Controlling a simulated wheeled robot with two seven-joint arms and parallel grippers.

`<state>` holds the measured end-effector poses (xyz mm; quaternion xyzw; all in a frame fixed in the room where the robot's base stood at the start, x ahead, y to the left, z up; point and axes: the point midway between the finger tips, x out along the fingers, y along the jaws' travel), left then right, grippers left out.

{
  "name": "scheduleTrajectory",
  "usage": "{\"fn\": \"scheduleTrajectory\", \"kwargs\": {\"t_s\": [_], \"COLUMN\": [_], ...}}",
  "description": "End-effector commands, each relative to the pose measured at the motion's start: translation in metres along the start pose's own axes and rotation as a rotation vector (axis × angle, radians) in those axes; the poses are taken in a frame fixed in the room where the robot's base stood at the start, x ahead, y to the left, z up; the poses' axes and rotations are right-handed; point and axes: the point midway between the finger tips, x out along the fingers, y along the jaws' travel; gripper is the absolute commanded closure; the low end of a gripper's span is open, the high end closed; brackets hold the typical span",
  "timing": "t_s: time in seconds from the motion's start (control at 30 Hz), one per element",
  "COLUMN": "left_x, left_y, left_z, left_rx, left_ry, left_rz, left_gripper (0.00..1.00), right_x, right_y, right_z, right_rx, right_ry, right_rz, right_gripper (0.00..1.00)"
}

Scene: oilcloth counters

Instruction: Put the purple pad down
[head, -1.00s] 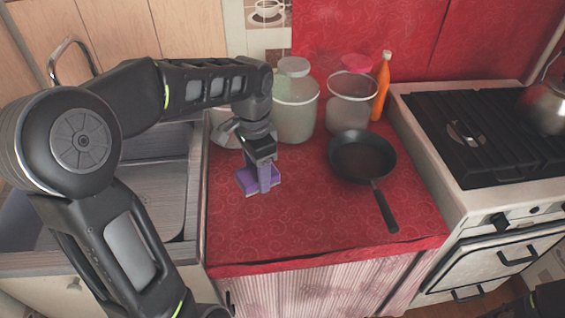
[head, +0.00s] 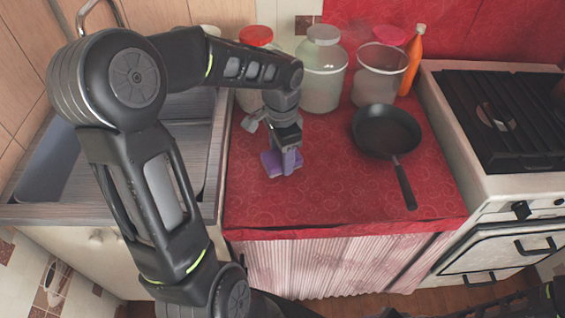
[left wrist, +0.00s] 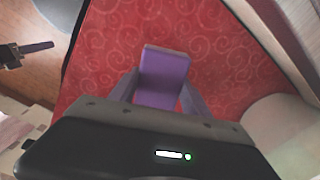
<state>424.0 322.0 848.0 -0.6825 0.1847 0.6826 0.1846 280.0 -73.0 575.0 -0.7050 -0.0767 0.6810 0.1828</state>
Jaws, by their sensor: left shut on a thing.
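The purple pad (head: 270,164) is at my left gripper (head: 287,162), over the red oilcloth counter (head: 330,200) beside the sink. The gripper is shut on the pad. In the left wrist view the pad (left wrist: 164,76) stands out between the two fingers (left wrist: 160,100), with red cloth behind it. The pad is low, at or just above the cloth; I cannot tell whether it touches. In the head view the finger hides part of the pad. At the lower right edge of the head view only a dark part of my other arm shows, without its gripper.
A black frying pan (head: 386,131) lies to the right, its handle toward the counter's front edge. Glass jars (head: 322,75) and an orange bottle (head: 412,62) stand at the back. The sink (head: 60,160) is left, the stove (head: 500,150) right. The front middle of the counter is clear.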

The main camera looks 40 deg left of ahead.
Motion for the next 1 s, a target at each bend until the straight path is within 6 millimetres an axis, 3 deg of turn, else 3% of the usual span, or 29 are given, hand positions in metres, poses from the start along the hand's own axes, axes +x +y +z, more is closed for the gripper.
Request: {"fn": "scheduleTrajectory", "kwargs": {"t_s": [0.17,0.4,0.8,0.83,1.0], "left_x": [0.006,0.035,0.041,0.041,0.040], "left_y": [0.000,0.000,0.000,0.000,0.000], "left_z": [0.001,0.001,0.000,0.000,0.000], "left_rx": [0.000,0.001,0.000,0.000,0.000], "left_ry": [-0.002,-0.001,0.000,0.000,0.000], "left_rz": [0.002,0.001,0.000,0.000,0.000], "left_gripper": [0.82,0.82,0.82,0.44,0.30], "right_x": [0.000,0.001,0.004,0.004,0.003], "right_y": [0.000,0.000,0.002,0.001,0.001], "right_z": [0.000,0.000,0.000,0.000,0.000], "right_rx": [0.000,0.000,0.000,0.000,0.000], "right_ry": [0.000,0.000,0.000,0.000,0.000], "right_rz": [0.000,0.000,0.000,0.000,0.000], "right_gripper": [0.64,0.64,0.64,0.64,0.64]}}
